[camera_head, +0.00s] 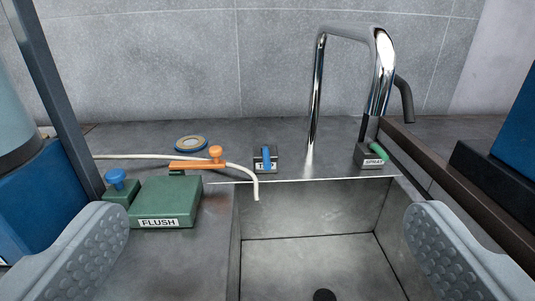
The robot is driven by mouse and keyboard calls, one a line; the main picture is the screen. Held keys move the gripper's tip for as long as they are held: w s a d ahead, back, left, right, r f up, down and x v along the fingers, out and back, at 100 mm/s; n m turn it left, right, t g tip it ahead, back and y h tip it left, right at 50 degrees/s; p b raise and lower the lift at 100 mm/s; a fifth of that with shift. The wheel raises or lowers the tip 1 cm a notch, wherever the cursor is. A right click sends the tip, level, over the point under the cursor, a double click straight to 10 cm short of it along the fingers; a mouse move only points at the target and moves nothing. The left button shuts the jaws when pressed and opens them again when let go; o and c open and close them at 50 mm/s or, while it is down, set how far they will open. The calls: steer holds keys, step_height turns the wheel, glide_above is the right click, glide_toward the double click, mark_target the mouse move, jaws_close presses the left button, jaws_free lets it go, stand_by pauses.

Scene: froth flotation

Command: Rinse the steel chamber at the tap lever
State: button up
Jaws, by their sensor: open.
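A small dark block with a blue lever (266,157) stands behind the sink's back edge, its label partly covered by the lever. I take this for the tap lever. My gripper (268,245) is open, with one grey ribbed finger at the lower left and the other at the lower right. Nothing shows between the fingers except the sink and counter beyond. The sink (315,208) is a grey basin with a dark round drain, and it looks empty. A chrome spout (316,95) arches up behind the sink. I do not see a steel chamber in this view.
A block labelled SPRAY (370,156) with a green lever stands right of the tap lever. A green FLUSH box (165,202) with a blue knob beside it sits left. A pale hose (245,174) passes an orange lever (196,164) and bends over the sink. A ring (191,142) lies behind.

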steer(key=c, duration=0.5)
steer(key=shift+w+r, duration=0.15)
steer(key=shift+w, duration=0.2)
steer(key=c, duration=0.3)
steer(key=w, duration=0.1)
steer(key=w+r+g, duration=0.1)
steer(key=shift+w+a, duration=0.15)
steer(key=shift+w, duration=0.15)
steer(key=c, duration=0.7)
steer(key=shift+o, duration=0.2)
steer(key=r+g+h, duration=0.2)
steer(key=g, duration=1.4)
glide_above(266, 159)
steer(key=a, duration=0.4)
steer(key=shift+n, duration=0.3)
steer(key=d+f, duration=0.1)
steer(key=f, duration=0.5)
steer(key=d+f, duration=0.1)
steer(key=f, duration=0.4)
steer(key=d+f, duration=0.1)
steer(key=f, duration=0.5)
steer(key=shift+d+f, duration=0.3)
jaws_close()
